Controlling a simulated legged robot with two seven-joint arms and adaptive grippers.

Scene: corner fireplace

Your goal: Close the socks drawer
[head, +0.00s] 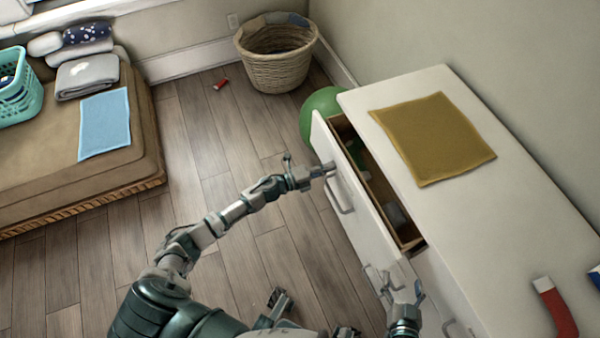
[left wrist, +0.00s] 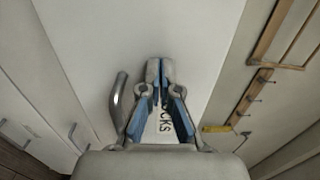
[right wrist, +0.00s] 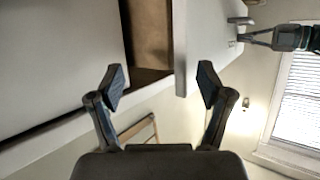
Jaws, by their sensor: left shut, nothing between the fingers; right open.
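The socks drawer (head: 325,140) is the top drawer of a white dresser (head: 480,200). It stands partly open, with a wooden inside and a few small items showing. Its front also shows in the left wrist view (left wrist: 190,30), with a label partly reading "SOCKS" (left wrist: 163,118) behind my fingers. My left gripper (head: 328,169) is shut and empty, with its tips at the drawer front near the handle (head: 340,190); I cannot tell whether they touch. My right gripper (head: 395,288) is open and empty, beside the dresser's front near the drawer's near end. It also shows in the right wrist view (right wrist: 161,84).
A mustard cloth (head: 432,138) and a red magnet-like object (head: 555,305) lie on the dresser top. A green ball (head: 322,112) sits behind the drawer's far end. A wicker basket (head: 275,60) stands at the back. The wooden floor left of the drawer is mostly clear.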

